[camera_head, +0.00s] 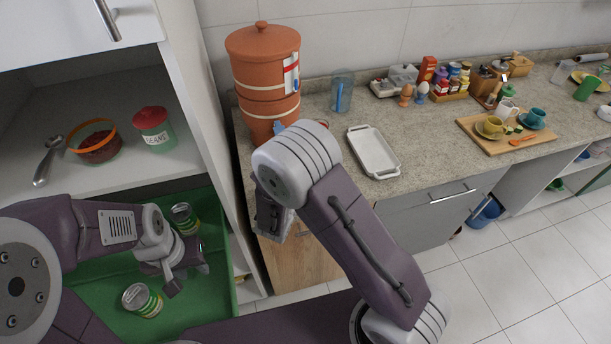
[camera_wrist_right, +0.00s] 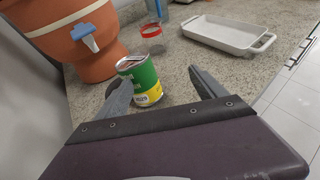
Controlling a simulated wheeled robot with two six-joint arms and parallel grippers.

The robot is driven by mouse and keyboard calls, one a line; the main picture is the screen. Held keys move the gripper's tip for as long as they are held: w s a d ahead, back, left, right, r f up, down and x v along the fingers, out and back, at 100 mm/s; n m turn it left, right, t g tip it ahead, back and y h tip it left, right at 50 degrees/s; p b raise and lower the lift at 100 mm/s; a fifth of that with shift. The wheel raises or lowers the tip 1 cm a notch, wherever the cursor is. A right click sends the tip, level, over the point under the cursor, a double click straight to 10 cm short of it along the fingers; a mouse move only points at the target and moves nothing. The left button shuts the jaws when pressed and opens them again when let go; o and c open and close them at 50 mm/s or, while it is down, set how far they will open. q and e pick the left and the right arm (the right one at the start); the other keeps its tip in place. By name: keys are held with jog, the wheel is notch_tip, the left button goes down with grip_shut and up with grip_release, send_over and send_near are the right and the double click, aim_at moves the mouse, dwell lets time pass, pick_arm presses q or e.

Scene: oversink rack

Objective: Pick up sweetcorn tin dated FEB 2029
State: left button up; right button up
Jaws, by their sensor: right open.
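In the right wrist view a green and yellow tin (camera_wrist_right: 148,76) stands upright on the counter; small print ending in 2029 shows low on its label, but the month is not legible. My right gripper (camera_wrist_right: 162,92) is open, with its fingers on either side of the tin. In the head view my right arm hides this tin. Two other green-labelled tins, one at the back (camera_head: 185,219) and one in front (camera_head: 142,300), are in the green-lined compartment at left. My left gripper (camera_head: 188,276) is between them; its jaw opening is unclear.
A terracotta water pot (camera_head: 263,70) stands close to the left of the tin. A red-rimmed clear container (camera_wrist_right: 152,31) is behind it, and a white tray (camera_head: 373,152) is to the right. A shelf at left holds a beans jar (camera_head: 153,129) and a bowl (camera_head: 97,146).

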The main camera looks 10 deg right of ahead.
jog(key=x, duration=0.5)
jog(key=shift+w+p, duration=0.1)
jog(key=shift+p, duration=0.25)
jog(key=c, duration=0.4)
grip_shut()
dwell(0.4)
jog(key=shift+o, duration=2)
grip_release()
jog(key=shift+a+r, duration=0.1)
jog(key=shift+a, duration=0.05)
